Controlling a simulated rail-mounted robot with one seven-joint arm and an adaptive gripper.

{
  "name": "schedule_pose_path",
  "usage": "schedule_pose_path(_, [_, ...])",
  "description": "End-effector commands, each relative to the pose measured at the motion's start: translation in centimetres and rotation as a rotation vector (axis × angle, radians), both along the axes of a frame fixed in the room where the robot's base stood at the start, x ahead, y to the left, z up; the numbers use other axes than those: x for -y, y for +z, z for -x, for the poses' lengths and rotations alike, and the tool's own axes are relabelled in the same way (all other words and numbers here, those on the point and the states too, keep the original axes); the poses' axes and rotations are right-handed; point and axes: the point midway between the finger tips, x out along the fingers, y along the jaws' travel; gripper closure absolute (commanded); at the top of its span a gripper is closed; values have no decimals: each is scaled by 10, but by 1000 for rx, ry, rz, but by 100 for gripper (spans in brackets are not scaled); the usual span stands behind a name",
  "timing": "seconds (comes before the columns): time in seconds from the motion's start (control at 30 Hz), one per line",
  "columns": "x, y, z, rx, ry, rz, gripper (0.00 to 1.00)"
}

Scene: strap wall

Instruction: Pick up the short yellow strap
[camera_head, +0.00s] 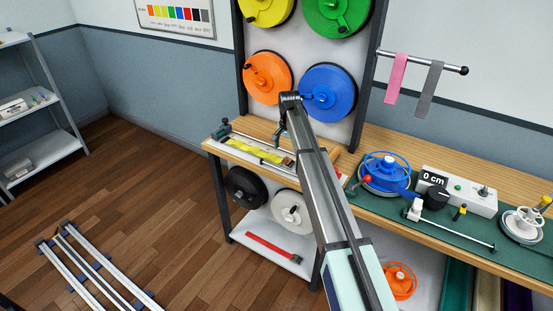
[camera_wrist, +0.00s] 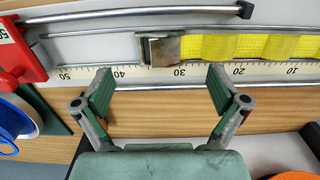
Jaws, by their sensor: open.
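The short yellow strap (camera_head: 250,149) lies along a white measuring tray at the left end of the wooden bench. In the wrist view the yellow strap (camera_wrist: 225,46) lies in raised folds beside a centimetre scale (camera_wrist: 130,72), with a metal buckle (camera_wrist: 160,48) at its left end. The strap's right end is outside the wrist view. My gripper (camera_wrist: 160,88) is open and empty, its fingertips apart at the tray's near edge, below the buckle in that picture. In the head view my arm partly hides the gripper (camera_head: 280,138) and the tray's right end.
A red block (camera_wrist: 20,52) stands at the tray's left in the wrist view, near a thin dark-tipped rod (camera_wrist: 130,17). Orange (camera_head: 267,77) and blue (camera_head: 328,92) reels hang behind the bench. A red strap (camera_head: 275,247) lies on the lower shelf.

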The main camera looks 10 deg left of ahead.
Motion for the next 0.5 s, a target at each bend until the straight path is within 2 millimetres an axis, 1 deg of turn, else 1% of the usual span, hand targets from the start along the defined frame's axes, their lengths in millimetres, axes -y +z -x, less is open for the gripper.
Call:
schedule_pose_path(0.17, [1,-13,-1,-1,0,1,3])
schedule_pose_path(0.4, [1,-43,-2,-1,0,1,3])
schedule_pose_path(0.5, [1,-49,-2,0,0,0,3])
